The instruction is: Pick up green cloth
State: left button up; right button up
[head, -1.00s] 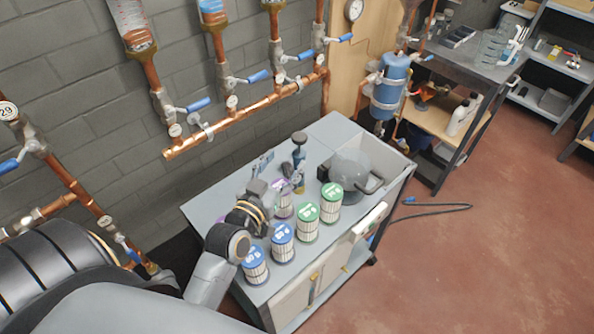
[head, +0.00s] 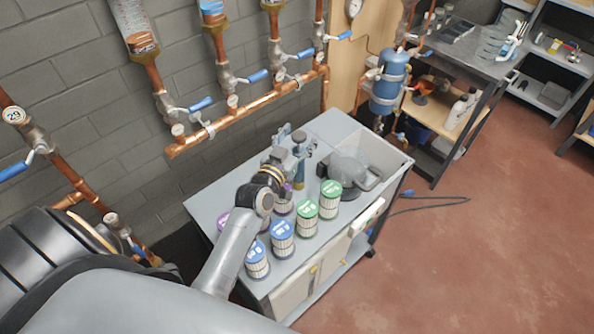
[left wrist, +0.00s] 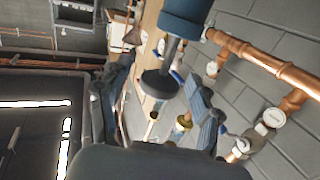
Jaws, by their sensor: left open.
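I cannot make out a green cloth in either view. The only clear green is on the tops of two filter cartridges, a nearer one (head: 306,208) and a farther one (head: 330,189), on the grey cart. My left gripper (head: 291,147) is over the back part of the cart, beyond the cartridges, beside a dark-topped upright tool (head: 299,138). In the left wrist view the open fingers (left wrist: 158,100) stand either side of a dark round disc on a stem (left wrist: 160,82). I cannot tell whether they touch it. My right gripper is out of view.
Blue-topped cartridges (head: 283,229) and purple-topped ones stand on the cart (head: 340,129). A grey rounded object (head: 348,167) sits at its right end. Copper pipes with blue-handled valves (head: 245,115) run along the wall behind. The red floor at right is mostly clear, with a hose (head: 428,201).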

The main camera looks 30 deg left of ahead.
pick_arm(q)
grip_shut()
jog(key=shift+r, duration=0.1)
